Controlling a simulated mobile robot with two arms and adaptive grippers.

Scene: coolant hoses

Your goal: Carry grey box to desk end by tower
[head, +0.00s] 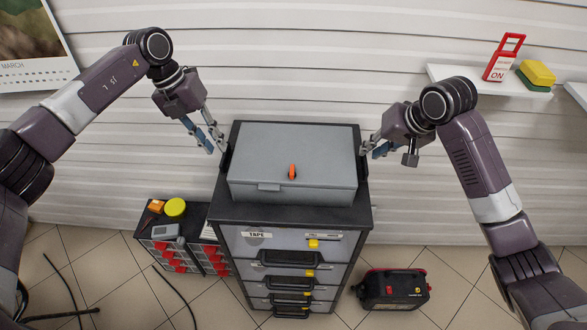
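The grey box (292,150) is closed and sits flat on top of the drawer cabinet (290,215). My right gripper (369,150) is just right of the box, close to the right side piece. Its fingers look parted and seem to hold nothing. Neither the desk nor the tower is recognisable in view.
A small organiser (180,245) with red bins stands left of the cabinet, with a yellow round item (175,207) on top. A black and red machine (393,289) sits on the floor at right. A wall shelf (480,82) holds a red tag and sponges. Dark cables lie on the floor at left.

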